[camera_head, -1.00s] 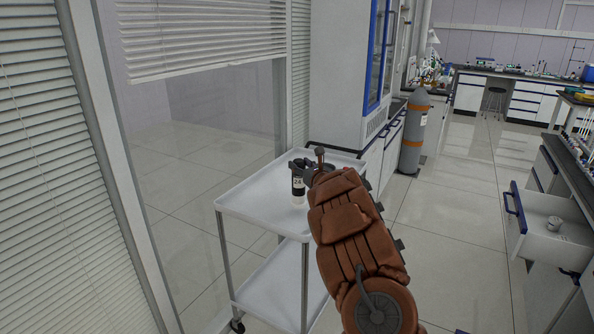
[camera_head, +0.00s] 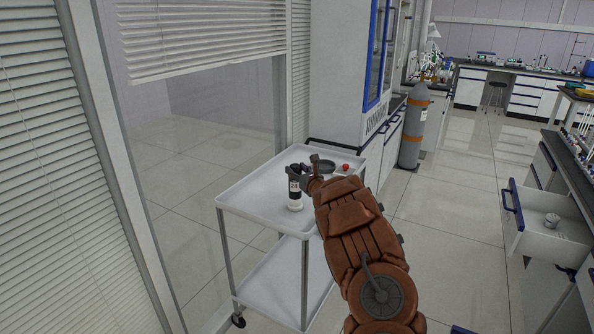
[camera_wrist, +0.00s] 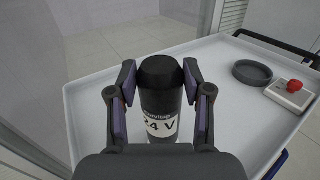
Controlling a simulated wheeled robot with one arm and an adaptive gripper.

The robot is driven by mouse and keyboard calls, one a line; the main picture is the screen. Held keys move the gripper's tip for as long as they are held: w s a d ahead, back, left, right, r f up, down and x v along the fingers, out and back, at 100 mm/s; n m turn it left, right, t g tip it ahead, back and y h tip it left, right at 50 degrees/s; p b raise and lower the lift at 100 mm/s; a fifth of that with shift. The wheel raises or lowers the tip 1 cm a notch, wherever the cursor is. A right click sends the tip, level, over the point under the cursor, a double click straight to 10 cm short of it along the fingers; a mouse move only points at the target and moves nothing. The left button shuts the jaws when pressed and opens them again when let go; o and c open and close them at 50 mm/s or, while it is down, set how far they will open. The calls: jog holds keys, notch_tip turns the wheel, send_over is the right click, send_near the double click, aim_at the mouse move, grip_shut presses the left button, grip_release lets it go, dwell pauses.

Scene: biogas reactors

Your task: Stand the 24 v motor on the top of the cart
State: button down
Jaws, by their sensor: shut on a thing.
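The 24 V motor (camera_head: 295,194) is a dark upright cylinder with a white label and a light lower end. In the wrist view the motor (camera_wrist: 160,95) stands between the two fingers, its label reading 24 V. My gripper (camera_head: 297,174) is shut on its upper part, with a finger on each side in the wrist view (camera_wrist: 160,92). The white two-shelf cart (camera_head: 250,203) is below it, and its top (camera_wrist: 85,110) fills much of the wrist view. The motor is upright over the cart top. I cannot tell whether its lower end touches the surface.
A dark round dish (camera_wrist: 252,73) and a small box with a red button (camera_wrist: 290,92) sit on the cart top to the right. A glass partition (camera_head: 210,130) is to the left. A grey cylinder (camera_head: 413,125) and an open drawer (camera_head: 535,215) are further right.

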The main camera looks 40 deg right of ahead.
jog(key=shift+f+b, duration=0.1)
jog(key=shift+b, duration=0.25)
jog(key=shift+c, duration=2.4)
grip_release()
jog(key=shift+r+p, duration=0.2)
jog(key=shift+p, duration=0.2)
jog(key=shift+s+a+f+b, duration=0.15)
jog(key=shift+s+b, duration=0.15)
jog(key=shift+s, duration=0.25)
jog(key=b+v, duration=0.3)
jog(key=v, duration=0.8)
